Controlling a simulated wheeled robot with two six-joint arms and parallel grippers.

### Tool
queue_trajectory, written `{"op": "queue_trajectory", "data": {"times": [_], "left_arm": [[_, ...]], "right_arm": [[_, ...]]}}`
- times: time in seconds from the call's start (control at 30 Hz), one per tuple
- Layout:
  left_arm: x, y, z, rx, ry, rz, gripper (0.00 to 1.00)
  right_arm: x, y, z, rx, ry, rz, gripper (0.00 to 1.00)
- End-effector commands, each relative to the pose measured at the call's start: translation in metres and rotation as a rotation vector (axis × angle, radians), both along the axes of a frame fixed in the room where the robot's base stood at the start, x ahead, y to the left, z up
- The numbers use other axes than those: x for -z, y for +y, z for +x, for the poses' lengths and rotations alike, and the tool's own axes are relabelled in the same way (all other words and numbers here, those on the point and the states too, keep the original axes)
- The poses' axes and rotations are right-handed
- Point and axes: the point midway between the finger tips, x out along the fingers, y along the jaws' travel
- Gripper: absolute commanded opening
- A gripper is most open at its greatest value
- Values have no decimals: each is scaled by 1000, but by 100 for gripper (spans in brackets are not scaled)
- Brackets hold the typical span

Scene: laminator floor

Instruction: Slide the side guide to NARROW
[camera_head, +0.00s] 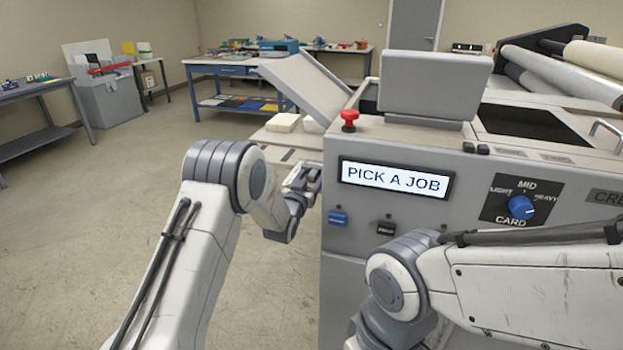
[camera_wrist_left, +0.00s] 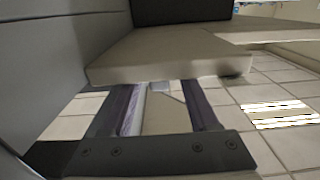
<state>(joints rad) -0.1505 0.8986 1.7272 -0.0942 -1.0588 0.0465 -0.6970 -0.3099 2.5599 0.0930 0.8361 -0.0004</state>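The grey laminator (camera_head: 350,265) stands at centre right, and its display (camera_head: 396,179) reads "PICK A JOB". My left gripper (camera_head: 306,180) is at its left side, beside the low feed table (camera_head: 283,140). In the left wrist view the two purplish fingers (camera_wrist_left: 165,110) are apart, below a beige slab (camera_wrist_left: 165,48). A small pale grey piece (camera_wrist_left: 160,87) shows between or beyond the fingertips; I cannot tell whether they touch it. I cannot clearly make out the side guide or any NARROW mark. My right arm comes in from the right; its gripper is out of view.
The laminator front carries a blue tab (camera_head: 338,217), a black tab (camera_head: 386,229), and a blue dial (camera_head: 520,207). A red button (camera_head: 349,120) stands on top near a raised grey panel (camera_head: 303,82). Open floor (camera_head: 90,220) lies to the left.

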Motion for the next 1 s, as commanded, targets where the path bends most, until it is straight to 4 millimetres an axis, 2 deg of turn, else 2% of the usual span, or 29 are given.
{"op": "queue_trajectory", "data": {"times": [0.13, 0.27, 0.5, 0.7, 1.0], "left_arm": [[1, 0, -5, 1, 1, 0, 60], [1, 4, -19, 1, 1, 0, 60], [2, 14, -62, 0, 1, 0, 60], [1, 21, -90, 0, 1, 0, 60], [0, 24, -102, 0, -1, 0, 60]], "right_arm": [[1, 0, 0, 0, 0, 0, 50], [5, 0, 0, 0, 0, 0, 50], [14, 0, 0, 0, 0, 0, 50], [19, 0, 0, 0, 0, 0, 50], [20, 0, 0, 0, 0, 0, 50]]}}
